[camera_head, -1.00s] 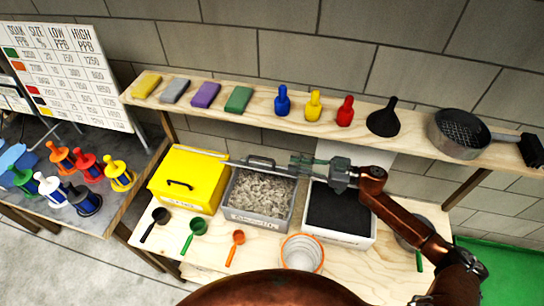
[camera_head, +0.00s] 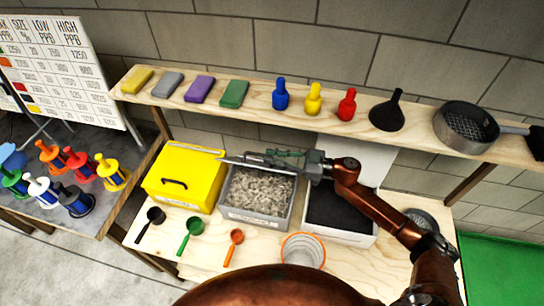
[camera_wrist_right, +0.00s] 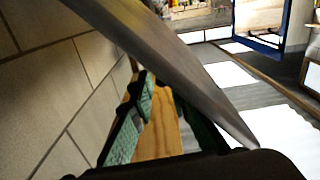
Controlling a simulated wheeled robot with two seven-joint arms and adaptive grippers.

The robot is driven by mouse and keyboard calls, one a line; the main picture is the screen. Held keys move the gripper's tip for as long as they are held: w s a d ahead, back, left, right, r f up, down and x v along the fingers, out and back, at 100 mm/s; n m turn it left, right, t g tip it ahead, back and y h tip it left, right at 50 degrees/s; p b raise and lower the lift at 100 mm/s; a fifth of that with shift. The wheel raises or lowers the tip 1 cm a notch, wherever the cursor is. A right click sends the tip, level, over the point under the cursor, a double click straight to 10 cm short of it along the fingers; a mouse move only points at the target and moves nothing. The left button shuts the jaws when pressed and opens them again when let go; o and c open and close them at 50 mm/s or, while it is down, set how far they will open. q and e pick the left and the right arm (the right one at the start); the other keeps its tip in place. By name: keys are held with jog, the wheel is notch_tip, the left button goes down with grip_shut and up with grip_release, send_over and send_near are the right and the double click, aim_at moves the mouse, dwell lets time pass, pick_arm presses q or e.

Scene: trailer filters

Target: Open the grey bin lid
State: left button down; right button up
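The grey bin (camera_head: 283,213) stands in the middle of the workbench, with pale shredded or granular contents showing. Its grey lid (camera_head: 232,160) is raised and shows nearly edge-on at the bin's back. In the right wrist view a grey plate, apparently this lid (camera_wrist_right: 165,60), crosses close in front of the fingers. My right gripper (camera_head: 284,156) is at the lid's upper edge, above the back of the bin. Its green-padded fingers (camera_wrist_right: 165,120) are spread apart with a gap between them. Whether they touch the lid is unclear. My left gripper is out of view.
A closed yellow bin (camera_head: 186,180) stands left of the grey bin. An open white bin (camera_head: 338,236) with dark contents is to its right. A wooden shelf (camera_head: 320,128) with sponges, bottles and a funnel runs close behind. Scoops (camera_head: 190,236) lie in front.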

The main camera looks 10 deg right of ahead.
jog(key=shift+a, duration=0.15)
jog(key=shift+c, duration=0.3)
grip_shut()
